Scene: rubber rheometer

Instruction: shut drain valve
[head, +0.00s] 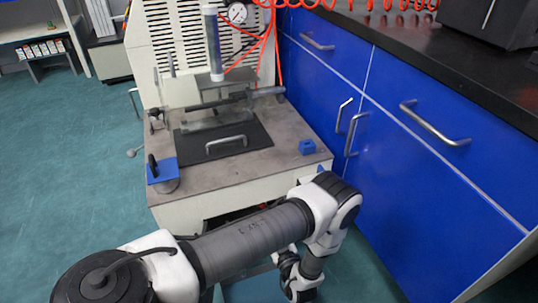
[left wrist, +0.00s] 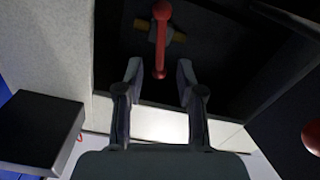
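The drain valve shows in the left wrist view: a brass body (left wrist: 178,38) with a long red lever (left wrist: 161,45) set across it, inside a dark recess. The lever runs from a rounded end at the top down to a tip between my fingers in the picture. My left gripper (left wrist: 159,74) is open, one finger on each side of the lever's tip. I see no clear contact and cannot judge the depth gap. In the head view my left arm reaches across below the machine, and its fingers cannot be made out. My right gripper is in neither view.
The rheometer bench (head: 230,182) has a dark opening below its front edge, above my arm. Blue cabinets (head: 390,135) stand close on the right. Open floor (head: 70,190) lies to the left. A round red part (left wrist: 312,136) shows at the wrist view's right edge.

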